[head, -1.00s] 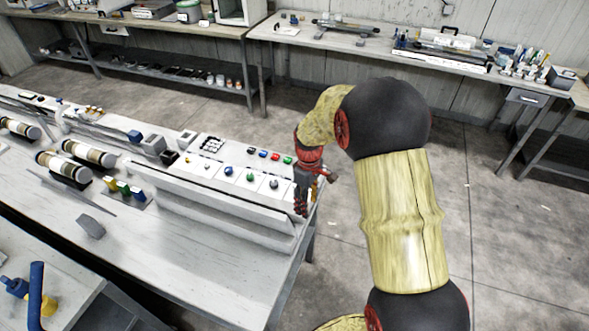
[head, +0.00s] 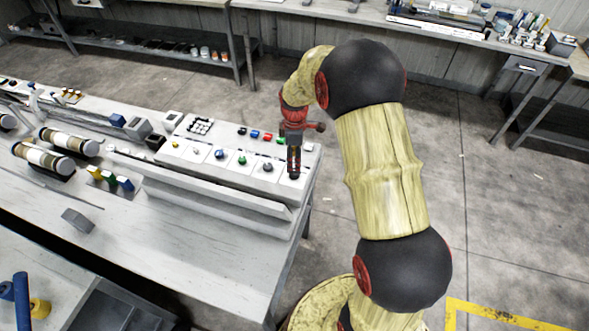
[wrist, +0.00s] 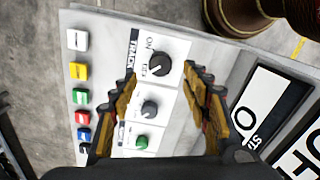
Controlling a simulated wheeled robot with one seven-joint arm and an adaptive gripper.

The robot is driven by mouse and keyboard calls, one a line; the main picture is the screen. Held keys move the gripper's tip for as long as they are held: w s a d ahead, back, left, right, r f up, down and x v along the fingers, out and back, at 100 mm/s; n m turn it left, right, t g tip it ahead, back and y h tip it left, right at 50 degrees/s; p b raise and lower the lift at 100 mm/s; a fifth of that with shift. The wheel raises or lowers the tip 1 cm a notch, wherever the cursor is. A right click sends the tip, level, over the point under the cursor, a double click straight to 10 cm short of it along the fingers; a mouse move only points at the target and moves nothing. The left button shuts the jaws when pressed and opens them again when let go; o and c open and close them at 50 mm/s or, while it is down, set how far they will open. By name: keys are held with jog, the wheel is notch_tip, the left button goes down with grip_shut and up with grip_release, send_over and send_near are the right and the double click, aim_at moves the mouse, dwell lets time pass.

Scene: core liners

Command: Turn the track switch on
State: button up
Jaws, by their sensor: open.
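The track switch (wrist: 159,66) is a round black knob on a white plate in the wrist view, beside a black TRACK label. ON and OFF markings sit next to it; I cannot tell surely which one its pointer faces. My gripper (wrist: 163,77) is open and empty, its two yellow-and-black fingers reaching toward the knob from either side of the picture. I cannot tell their height above it. In the head view my gripper (head: 294,170) points down over the right end of the control panel (head: 222,202), hiding the switch there.
A smaller dark knob (wrist: 149,109) and a green button (wrist: 142,141) lie along the same panel. A row of coloured buttons, including a yellow one (wrist: 78,71), runs alongside. The bench (head: 190,252) ends just right of the panel, with open floor beyond.

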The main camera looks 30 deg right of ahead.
aim_at(294, 174)
notch_tip(294, 174, down, 6)
jog(key=shift+r+b, duration=0.1)
jog(key=shift+b, duration=0.3)
jog(key=shift+c, duration=1.2)
jog(key=c, duration=0.9)
